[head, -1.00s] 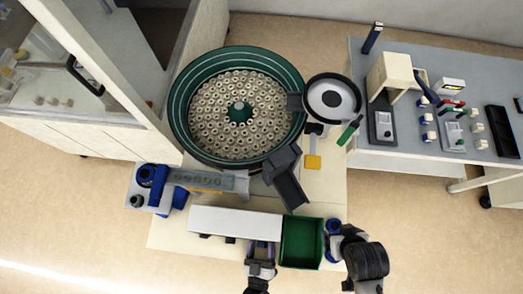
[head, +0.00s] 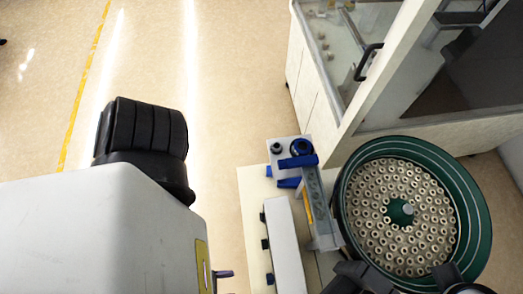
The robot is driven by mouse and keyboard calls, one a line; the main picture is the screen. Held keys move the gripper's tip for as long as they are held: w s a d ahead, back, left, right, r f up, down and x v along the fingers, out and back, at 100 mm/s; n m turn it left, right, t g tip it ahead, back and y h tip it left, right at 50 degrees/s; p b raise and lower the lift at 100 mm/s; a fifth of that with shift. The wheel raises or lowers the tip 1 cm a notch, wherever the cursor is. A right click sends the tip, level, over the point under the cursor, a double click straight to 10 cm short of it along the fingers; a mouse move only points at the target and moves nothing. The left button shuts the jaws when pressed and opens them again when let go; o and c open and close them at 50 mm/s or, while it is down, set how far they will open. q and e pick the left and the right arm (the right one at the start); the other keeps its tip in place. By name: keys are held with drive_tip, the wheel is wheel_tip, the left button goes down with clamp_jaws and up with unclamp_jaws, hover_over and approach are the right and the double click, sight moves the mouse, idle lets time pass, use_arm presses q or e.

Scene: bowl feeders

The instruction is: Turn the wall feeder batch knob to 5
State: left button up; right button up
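No wall feeder or batch knob can be made out for sure in the head view. A green bowl feeder (head: 345,209) full of small ring-shaped parts stands at the right. Neither of my grippers shows in this view, so their state is hidden. A large pale body with a black ribbed joint fills the lower left and hides the floor behind it; I cannot tell for sure what it belongs to.
A grey track (head: 318,205) with blue fittings (head: 298,162) runs beside the bowl. A long white box (head: 285,245) lies on the cream table (head: 252,200). A glass-fronted cabinet (head: 312,95) stands behind. Floor at upper left is clear, with a yellow line (head: 82,90).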

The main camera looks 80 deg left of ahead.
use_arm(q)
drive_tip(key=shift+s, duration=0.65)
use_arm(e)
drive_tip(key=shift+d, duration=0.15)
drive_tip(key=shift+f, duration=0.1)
